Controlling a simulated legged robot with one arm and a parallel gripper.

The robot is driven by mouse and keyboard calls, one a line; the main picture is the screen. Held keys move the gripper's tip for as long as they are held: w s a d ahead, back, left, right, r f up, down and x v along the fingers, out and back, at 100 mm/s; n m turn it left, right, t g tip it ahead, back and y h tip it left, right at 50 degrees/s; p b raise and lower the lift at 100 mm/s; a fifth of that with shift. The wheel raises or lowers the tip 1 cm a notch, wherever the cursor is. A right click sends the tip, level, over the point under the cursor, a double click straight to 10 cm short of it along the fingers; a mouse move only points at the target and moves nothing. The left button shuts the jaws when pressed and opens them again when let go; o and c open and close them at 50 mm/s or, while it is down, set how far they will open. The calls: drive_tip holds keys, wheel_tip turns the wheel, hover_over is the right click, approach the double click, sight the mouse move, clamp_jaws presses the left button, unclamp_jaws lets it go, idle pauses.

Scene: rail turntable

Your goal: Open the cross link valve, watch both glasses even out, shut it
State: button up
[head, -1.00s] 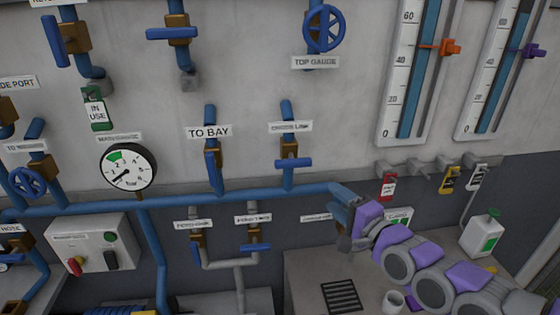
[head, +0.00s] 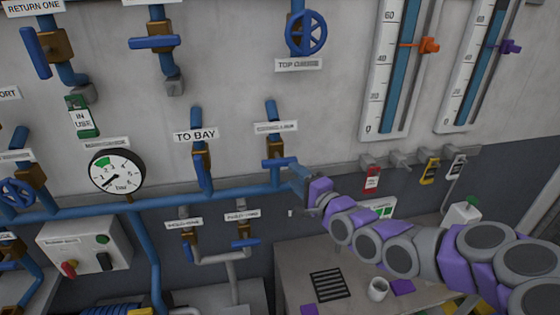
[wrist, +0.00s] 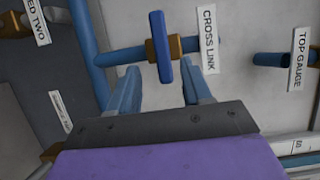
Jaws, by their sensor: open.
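The cross link valve has a blue lever (head: 281,163) set crosswise on its upright pipe, under a small white label (head: 276,127). In the wrist view the label reads CROSS LINK, and the blue lever (wrist: 161,47) lies ahead, between the lines of the two fingers. My gripper (wrist: 154,82) is open and empty, its fingertips a little short of the lever. In the head view my gripper (head: 298,174) is at the lever's right end; contact cannot be told there.
The TO BAY valve (head: 201,165) stands close left of the cross link. A pressure gauge (head: 117,170) and a control box (head: 83,249) are farther left. Red (head: 372,179) and yellow (head: 430,171) tags hang below the glasses. A bench with a cup (head: 378,289) is below my arm.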

sight(282, 166)
drive_tip(key=shift+p+x, duration=0.7)
drive_tip(key=shift+x, duration=3.5)
drive_tip(key=shift+c, duration=0.3)
clamp_jaws()
